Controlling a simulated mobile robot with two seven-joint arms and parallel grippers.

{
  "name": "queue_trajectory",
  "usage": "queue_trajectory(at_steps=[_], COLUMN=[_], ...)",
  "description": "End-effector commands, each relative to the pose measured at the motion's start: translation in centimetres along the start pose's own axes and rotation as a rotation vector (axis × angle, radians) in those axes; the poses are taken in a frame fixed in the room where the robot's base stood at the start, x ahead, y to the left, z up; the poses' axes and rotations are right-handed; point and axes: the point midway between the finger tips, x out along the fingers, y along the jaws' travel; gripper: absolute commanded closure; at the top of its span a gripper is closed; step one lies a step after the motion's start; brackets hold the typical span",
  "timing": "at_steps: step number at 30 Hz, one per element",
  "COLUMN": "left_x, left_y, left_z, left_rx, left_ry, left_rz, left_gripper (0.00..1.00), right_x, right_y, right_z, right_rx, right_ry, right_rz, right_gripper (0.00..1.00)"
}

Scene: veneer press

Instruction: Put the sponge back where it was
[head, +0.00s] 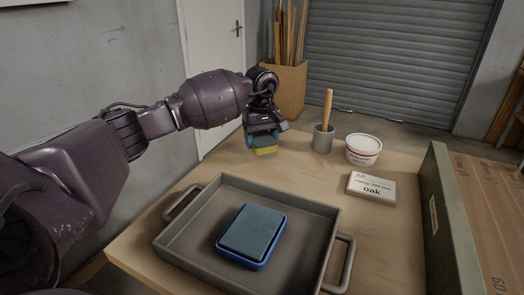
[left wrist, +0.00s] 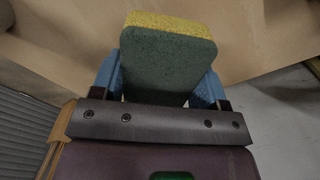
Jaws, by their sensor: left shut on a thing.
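The sponge (head: 265,151) is yellow with a dark green scouring side. My left gripper (head: 264,136) is shut on it, at the far left part of the table in the head view. In the left wrist view the sponge (left wrist: 168,58) sits between the two blue fingers of the left gripper (left wrist: 163,88), its green face towards the camera and its yellow layer along the top. Whether the sponge touches the table cannot be told. My right gripper is not in view.
A grey tray (head: 180,232) with handles stands at the front, holding a blue-framed pad (head: 252,233). A metal cup (head: 323,140) with a wooden-handled tool, a white tub (head: 363,149) and an "oak" block (head: 371,187) stand at the back right. A green panel (head: 448,220) borders the right.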

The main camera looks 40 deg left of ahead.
Motion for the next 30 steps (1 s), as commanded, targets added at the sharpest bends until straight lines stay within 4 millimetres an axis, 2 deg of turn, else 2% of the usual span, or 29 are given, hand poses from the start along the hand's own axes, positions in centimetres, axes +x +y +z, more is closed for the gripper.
queue_trajectory(at_steps=[8,21,22,24,27,30], left_x=[3.8,4.3,4.3,4.2,4.2,4.2], left_y=[0.0,0.0,0.0,0.0,0.0,0.0], left_z=[0.1,0.0,0.0,0.0,0.0,0.0], left_rx=[0.0,0.0,0.0,0.0,0.0,0.0], left_ry=[-0.003,-0.001,-0.001,-0.001,-0.001,-0.001], left_rz=[-0.004,-0.002,-0.002,-0.001,-0.001,-0.001], left_gripper=[0.54,0.54,0.31,0.2,0.07,0.07], right_x=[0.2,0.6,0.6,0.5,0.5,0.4], right_y=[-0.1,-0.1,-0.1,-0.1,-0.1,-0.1], right_z=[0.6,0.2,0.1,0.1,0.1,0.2], right_rx=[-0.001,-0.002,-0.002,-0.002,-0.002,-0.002], right_ry=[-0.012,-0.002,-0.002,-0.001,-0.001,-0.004], right_rz=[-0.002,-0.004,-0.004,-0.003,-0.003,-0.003], right_gripper=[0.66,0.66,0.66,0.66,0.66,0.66])
